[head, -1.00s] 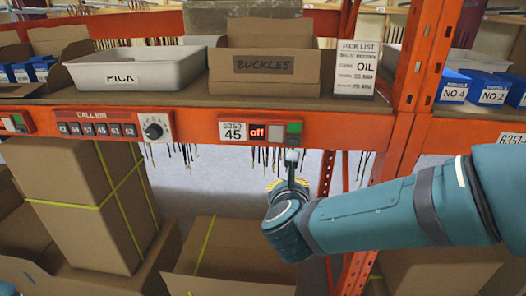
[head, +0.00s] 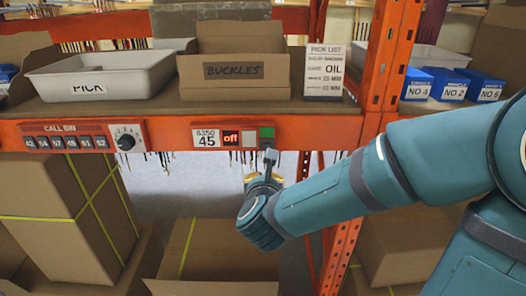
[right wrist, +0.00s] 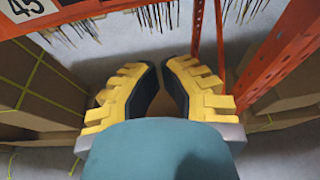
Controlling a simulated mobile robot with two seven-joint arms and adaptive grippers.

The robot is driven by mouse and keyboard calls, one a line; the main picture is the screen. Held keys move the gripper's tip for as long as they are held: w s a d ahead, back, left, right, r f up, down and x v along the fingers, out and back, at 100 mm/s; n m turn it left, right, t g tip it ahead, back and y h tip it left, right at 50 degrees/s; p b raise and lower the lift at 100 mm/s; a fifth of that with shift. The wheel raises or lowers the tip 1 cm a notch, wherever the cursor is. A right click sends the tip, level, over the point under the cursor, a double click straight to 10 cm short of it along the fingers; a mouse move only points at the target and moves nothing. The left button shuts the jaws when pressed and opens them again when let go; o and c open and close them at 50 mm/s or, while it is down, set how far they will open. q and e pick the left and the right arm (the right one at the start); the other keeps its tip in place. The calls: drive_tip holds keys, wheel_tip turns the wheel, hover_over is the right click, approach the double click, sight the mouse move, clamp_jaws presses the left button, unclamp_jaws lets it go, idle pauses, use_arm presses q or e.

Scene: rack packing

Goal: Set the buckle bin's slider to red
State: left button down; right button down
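The open cardboard buckle bin (head: 233,85), labelled BUCKLES, stands on the shelf in the head view. Below it, the orange beam carries a panel (head: 232,136) with the label 45, a red display reading "off", a pale button and, at its right end, a green patch (head: 267,132) where the slider seems to be; the knob's exact position is too small to tell. My right gripper (head: 265,178) is just below that end, apparently apart from the panel. A small grey piece rises from it. In the right wrist view, its yellow fingers (right wrist: 162,75) are nearly together and empty. My left gripper is out of view.
A white PICK tray (head: 100,75) and a pick list (head: 323,72) flank the bin. A CALL BIN panel (head: 68,137) with a dial is left on the beam. An orange upright (head: 388,60) stands right of the panel. Cardboard boxes (head: 65,215) are below.

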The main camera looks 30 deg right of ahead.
sight(263, 144)
drive_tip(key=p+x, duration=0.1)
drive_tip(key=x, duration=0.6)
wheel_tip(263, 144, up, 4)
drive_tip(key=shift+a+p, duration=0.1)
drive_tip(key=shift+p, duration=1)
drive_tip(key=shift+s+r, duration=0.1)
drive_tip(key=shift+s, duration=0.05)
wheel_tip(263, 144, up, 4)
drive_tip(key=shift+f+p, duration=0.1)
drive_tip(key=shift+p, duration=0.35)
drive_tip(key=shift+f, duration=0.1)
